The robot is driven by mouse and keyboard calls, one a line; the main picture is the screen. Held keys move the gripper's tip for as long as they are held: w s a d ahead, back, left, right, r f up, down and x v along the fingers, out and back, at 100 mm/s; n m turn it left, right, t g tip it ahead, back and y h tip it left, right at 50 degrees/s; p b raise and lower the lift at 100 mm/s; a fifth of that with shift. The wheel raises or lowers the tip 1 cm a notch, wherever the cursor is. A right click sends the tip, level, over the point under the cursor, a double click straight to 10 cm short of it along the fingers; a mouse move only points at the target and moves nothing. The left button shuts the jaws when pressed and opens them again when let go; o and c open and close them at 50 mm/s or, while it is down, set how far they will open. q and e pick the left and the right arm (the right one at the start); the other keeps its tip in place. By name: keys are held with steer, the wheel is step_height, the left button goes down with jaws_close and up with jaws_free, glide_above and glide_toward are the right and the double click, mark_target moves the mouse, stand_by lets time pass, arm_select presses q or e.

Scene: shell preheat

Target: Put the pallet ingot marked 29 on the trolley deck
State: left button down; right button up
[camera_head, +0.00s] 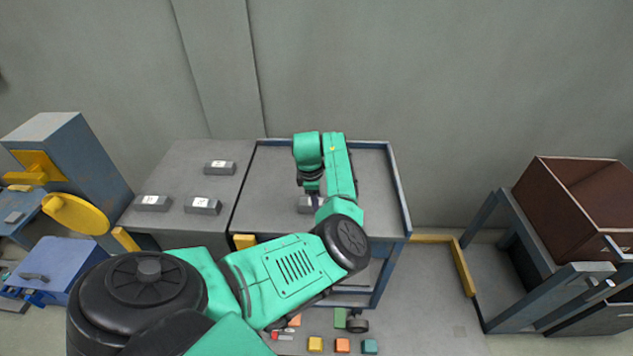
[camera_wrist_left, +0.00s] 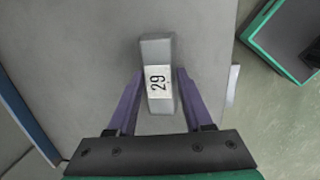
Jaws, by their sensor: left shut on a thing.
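The ingot marked 29 (camera_wrist_left: 158,48) is a grey bar with a white label, seen between the purple fingers of my left gripper (camera_wrist_left: 160,76) in the left wrist view. The gripper is shut on it. In the head view the ingot (camera_head: 305,204) is partly hidden by my left gripper (camera_head: 312,198) and arm. It is over the front middle of the grey trolley deck (camera_head: 274,172), at or close to the surface; I cannot tell whether it touches. My right gripper is not in view.
Three labelled ingots (camera_head: 219,167) (camera_head: 152,203) (camera_head: 203,206) lie on the grey surface left of the trolley. A blue raised rim (camera_head: 399,190) edges the deck's right side. A brown box (camera_head: 575,205) stands on a frame at right. The deck's right part is clear.

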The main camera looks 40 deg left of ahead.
mark_target(311, 209)
arm_select(q)
steer(key=shift+c, duration=1.5)
jaws_free()
steer(key=shift+r, duration=0.1)
step_height(311, 209, up, 12)
steer(key=s, duration=0.2)
steer(key=shift+a, duration=0.1)
